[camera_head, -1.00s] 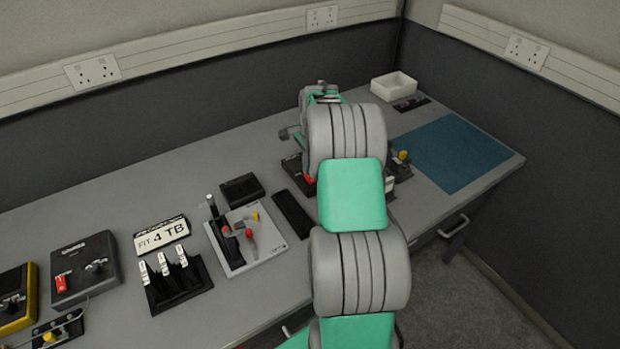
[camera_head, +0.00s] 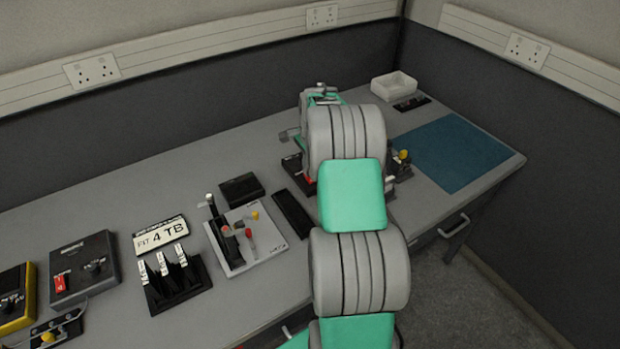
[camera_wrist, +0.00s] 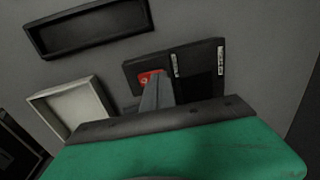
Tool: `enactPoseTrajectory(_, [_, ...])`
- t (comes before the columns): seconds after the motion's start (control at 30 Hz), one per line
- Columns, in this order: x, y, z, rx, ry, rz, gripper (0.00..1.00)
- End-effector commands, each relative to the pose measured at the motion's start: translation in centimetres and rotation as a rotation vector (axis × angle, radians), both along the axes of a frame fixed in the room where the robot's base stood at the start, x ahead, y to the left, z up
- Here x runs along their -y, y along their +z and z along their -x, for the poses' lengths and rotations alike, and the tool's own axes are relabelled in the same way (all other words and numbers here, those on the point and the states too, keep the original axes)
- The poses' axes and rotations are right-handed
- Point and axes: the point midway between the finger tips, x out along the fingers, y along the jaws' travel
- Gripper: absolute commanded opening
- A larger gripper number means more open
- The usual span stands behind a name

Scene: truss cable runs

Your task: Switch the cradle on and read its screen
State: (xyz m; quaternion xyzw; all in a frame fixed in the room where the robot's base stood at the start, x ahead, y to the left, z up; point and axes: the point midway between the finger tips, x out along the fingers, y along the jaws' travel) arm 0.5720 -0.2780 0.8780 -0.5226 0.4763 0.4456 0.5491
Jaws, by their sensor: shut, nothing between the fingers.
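A dark box-shaped unit (camera_wrist: 205,70), which I take for the cradle, lies in the upper middle of the wrist view. It has a red switch (camera_wrist: 148,77) at its left end, two small white labels and a black panel at the right. I cannot read any screen text. My gripper (camera_wrist: 152,90) is shut and empty, its fingers at the red switch and partly covering it; I cannot tell whether they touch or which way the switch is set. In the head view my arm hides most of this area; a dark edge with red (camera_head: 308,179) shows beside it.
A black tray (camera_wrist: 45,44) and a white tray (camera_wrist: 40,102) lie left of the unit in the wrist view. A blue mat (camera_head: 450,152) is clear.

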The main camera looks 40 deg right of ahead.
Motion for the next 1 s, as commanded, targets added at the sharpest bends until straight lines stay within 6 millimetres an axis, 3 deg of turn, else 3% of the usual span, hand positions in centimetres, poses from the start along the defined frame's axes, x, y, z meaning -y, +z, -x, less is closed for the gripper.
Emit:
enactPoseTrajectory(0.47, [0.0, -0.5, 0.1, -0.002, 0.000, -0.001, 0.00])
enactPoseTrajectory(1.0, [0.0, 4.5, 0.0, 0.000, 0.000, 0.000, 0.00])
